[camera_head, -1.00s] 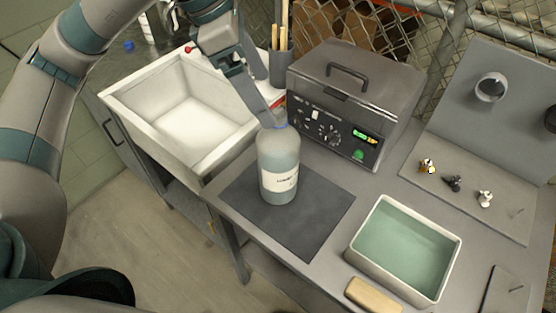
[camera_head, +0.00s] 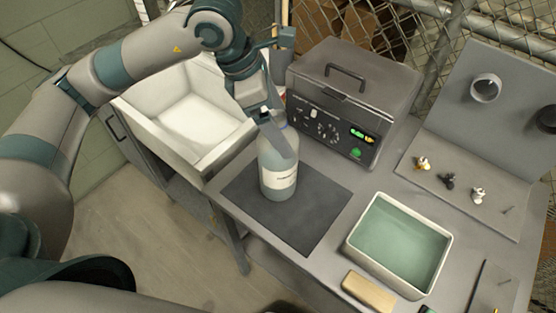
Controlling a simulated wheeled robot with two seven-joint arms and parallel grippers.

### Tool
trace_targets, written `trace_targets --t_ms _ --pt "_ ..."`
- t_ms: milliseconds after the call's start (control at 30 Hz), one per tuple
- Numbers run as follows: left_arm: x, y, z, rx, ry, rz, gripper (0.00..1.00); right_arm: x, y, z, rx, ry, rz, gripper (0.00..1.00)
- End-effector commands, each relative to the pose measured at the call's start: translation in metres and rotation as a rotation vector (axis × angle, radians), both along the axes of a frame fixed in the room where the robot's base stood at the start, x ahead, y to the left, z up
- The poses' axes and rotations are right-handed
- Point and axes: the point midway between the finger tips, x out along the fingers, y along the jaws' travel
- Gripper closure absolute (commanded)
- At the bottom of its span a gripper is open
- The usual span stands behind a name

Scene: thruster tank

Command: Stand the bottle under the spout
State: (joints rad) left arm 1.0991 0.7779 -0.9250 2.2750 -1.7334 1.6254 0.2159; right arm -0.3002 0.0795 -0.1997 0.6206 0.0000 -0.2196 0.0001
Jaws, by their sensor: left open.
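The bottle (camera_head: 278,181), bluish-grey and translucent with a white label, stands upright on the dark mat (camera_head: 316,215) at the front of the bench. My left gripper (camera_head: 278,140) is open at the bottle's upper part. One finger shows in front of the bottle's shoulder and neck; the other finger is hidden, so I cannot tell whether they touch the bottle. The white sink basin (camera_head: 150,125) is left of the bench, partly covered by my left arm. I cannot make out a spout. My right gripper is not in view.
A grey machine (camera_head: 345,100) with a lidded top stands just behind the bottle. A tray of greenish liquid (camera_head: 349,236) and a tan block (camera_head: 368,291) are to the right. Small parts lie on a panel (camera_head: 440,190) further right. A mesh fence runs behind.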

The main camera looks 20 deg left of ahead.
Motion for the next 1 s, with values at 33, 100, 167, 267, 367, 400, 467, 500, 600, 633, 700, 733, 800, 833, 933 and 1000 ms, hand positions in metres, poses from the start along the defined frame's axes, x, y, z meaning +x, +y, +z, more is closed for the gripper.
trace_targets --t_ms 33,100,167,267,367,400,467,500,600,633,700,733,800,833,933,1000 --pt "0.0 0.0 -0.001 0.001 0.003 0.0 0.09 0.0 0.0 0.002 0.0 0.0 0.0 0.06" --pt "0.0 0.0 -0.004 0.002 0.004 0.001 0.09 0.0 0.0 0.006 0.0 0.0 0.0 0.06" --pt "0.0 -0.001 -0.008 0.0 0.004 0.002 0.09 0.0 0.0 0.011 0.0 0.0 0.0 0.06" --pt "0.001 -0.002 -0.018 0.002 0.006 0.001 0.09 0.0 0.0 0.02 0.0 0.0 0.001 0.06" --pt "0.002 -0.005 -0.03 0.002 0.005 0.001 0.09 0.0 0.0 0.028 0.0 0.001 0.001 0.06" --pt "0.003 -0.007 -0.035 0.0 0.006 0.0 0.09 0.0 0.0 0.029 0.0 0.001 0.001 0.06" --pt "0.004 -0.009 -0.041 0.0 0.004 0.001 0.09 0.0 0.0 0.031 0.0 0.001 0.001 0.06" --pt "0.005 -0.01 -0.044 0.0 0.004 0.001 0.09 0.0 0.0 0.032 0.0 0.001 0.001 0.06" --pt "0.006 -0.012 -0.049 0.001 0.001 0.0 0.09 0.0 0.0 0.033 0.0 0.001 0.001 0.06" --pt "0.006 -0.012 -0.05 0.001 0.001 0.0 0.09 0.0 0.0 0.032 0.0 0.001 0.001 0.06" --pt "0.006 -0.012 -0.05 0.0 0.0 0.0 0.09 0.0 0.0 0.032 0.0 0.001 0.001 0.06" --pt "0.006 -0.012 -0.05 0.0 0.0 0.0 0.09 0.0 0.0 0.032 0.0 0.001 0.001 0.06" --pt "0.006 -0.012 -0.05 0.0 0.0 0.0 0.09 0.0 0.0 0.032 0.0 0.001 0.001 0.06" --pt "0.006 -0.012 -0.05 0.0 0.0 0.0 0.09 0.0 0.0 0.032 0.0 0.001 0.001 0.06" --pt "0.006 -0.012 -0.05 0.0 0.0 0.0 0.09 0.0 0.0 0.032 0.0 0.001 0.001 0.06" --pt "0.006 -0.012 -0.05 0.0 0.0 0.0 0.09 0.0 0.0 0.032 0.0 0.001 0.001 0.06"
